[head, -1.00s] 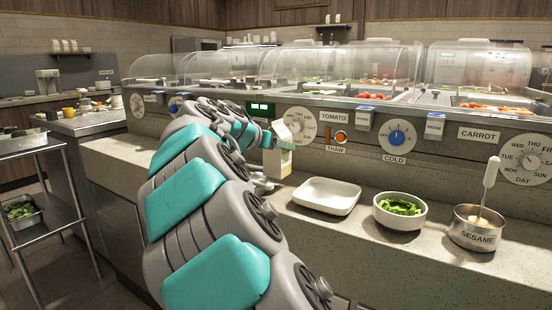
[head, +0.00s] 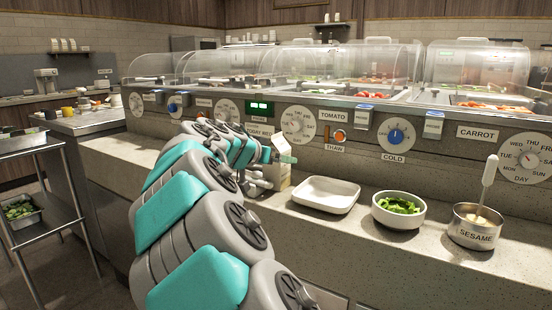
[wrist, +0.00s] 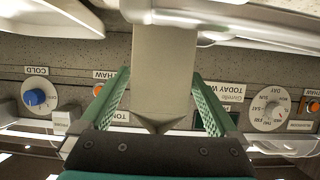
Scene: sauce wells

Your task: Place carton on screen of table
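The pale carton (head: 275,176) is upright with its gabled top up, at the back of the counter, left of the white tray. In the wrist view the carton (wrist: 162,70) stands between the two green fingers of my gripper (wrist: 162,85), with fingertips at both sides. My gripper (head: 284,157) looks shut on the carton; parts of the carton are hidden by it in the head view. I cannot tell whether its base touches the counter. A small green-lit screen (head: 260,107) is on the panel above left of the carton.
The white tray (head: 326,195), a white bowl of green pieces (head: 399,222) and a metal sesame pot (head: 474,240) stand to the right on the counter (head: 350,238). A metal side table (head: 100,120) is at the left. Dials and labels line the panel behind.

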